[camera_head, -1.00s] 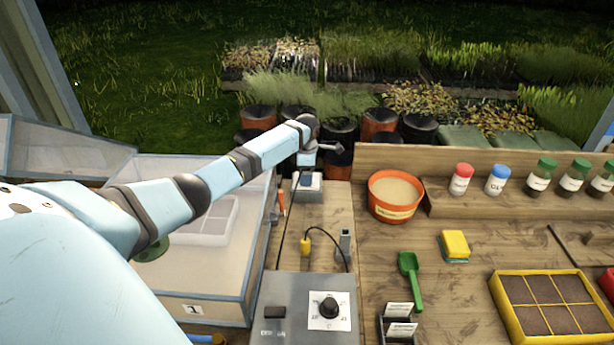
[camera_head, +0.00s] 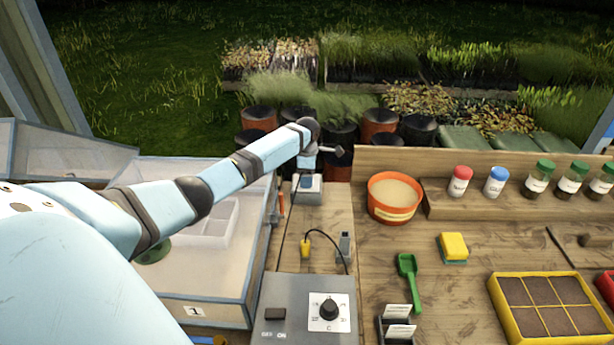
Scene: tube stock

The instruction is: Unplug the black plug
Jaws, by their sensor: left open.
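My left arm reaches in from the left, and its gripper (camera_head: 337,150) is at the far end of the bench. It is small in view and is open, above and slightly right of a small grey box with a blue part (camera_head: 309,190). I cannot clearly make out a black plug; it may be hidden by the wrist or too small to tell. A thin black cable (camera_head: 284,235) runs from near that box toward the grey control unit (camera_head: 290,298). A yellow plug (camera_head: 306,248) on a black cord is nearer. My right gripper is not in view.
A clear propagator box (camera_head: 240,285) stands below my left arm. A grey upright piece (camera_head: 345,243) is beside the yellow plug. An orange pot (camera_head: 393,212), a green scoop (camera_head: 408,275), a yellow sponge (camera_head: 454,245) and several capped jars (camera_head: 497,182) are to the right.

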